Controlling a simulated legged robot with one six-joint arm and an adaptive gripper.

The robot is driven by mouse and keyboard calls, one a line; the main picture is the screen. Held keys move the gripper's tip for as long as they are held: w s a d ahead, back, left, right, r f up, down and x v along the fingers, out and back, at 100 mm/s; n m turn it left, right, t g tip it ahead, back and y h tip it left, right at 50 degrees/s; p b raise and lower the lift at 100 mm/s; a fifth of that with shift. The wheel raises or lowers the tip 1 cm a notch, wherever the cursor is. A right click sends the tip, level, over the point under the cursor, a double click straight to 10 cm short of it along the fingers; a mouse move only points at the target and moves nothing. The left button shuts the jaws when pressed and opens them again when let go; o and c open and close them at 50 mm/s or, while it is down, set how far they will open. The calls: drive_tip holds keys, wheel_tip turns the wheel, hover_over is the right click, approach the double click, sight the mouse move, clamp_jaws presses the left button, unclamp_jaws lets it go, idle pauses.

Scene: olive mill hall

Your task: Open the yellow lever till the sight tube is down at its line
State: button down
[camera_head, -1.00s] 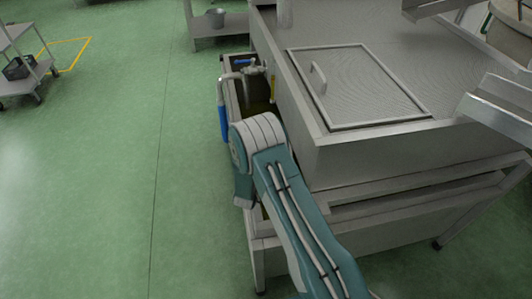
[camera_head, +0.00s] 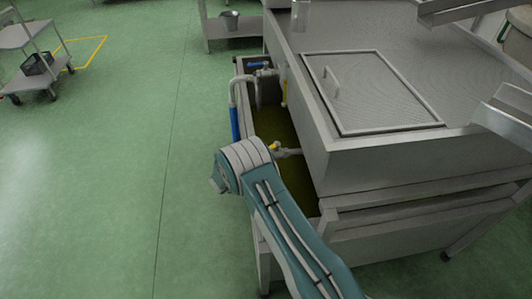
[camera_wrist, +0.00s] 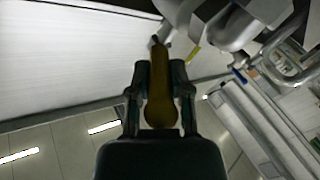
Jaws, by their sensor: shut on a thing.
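The yellow lever (camera_wrist: 160,88) lies between the two fingers of my gripper (camera_wrist: 160,95) in the wrist view, and the gripper is shut on it. Its far end meets a grey valve body (camera_wrist: 180,12). In the head view a small yellow piece, likely this lever (camera_head: 274,146), shows at a short pipe beside my arm; my gripper is hidden there. A narrow yellow strip, perhaps the sight tube (camera_head: 284,92), stands on the tank's left side. It seems to show in the wrist view too (camera_wrist: 193,53). Its line and level are too small to read.
The steel tank (camera_head: 390,160) with a lidded top fills the right. A trough (camera_head: 290,135) with dark greenish liquid runs along its left side.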

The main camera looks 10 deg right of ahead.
drive_tip(key=shift+a+f, duration=0.1)
drive_tip(key=c, duration=0.5)
unclamp_jaws()
drive_tip(key=shift+c, duration=0.2)
drive_tip(key=v, duration=1.2)
drive_tip(key=shift+c, duration=0.4)
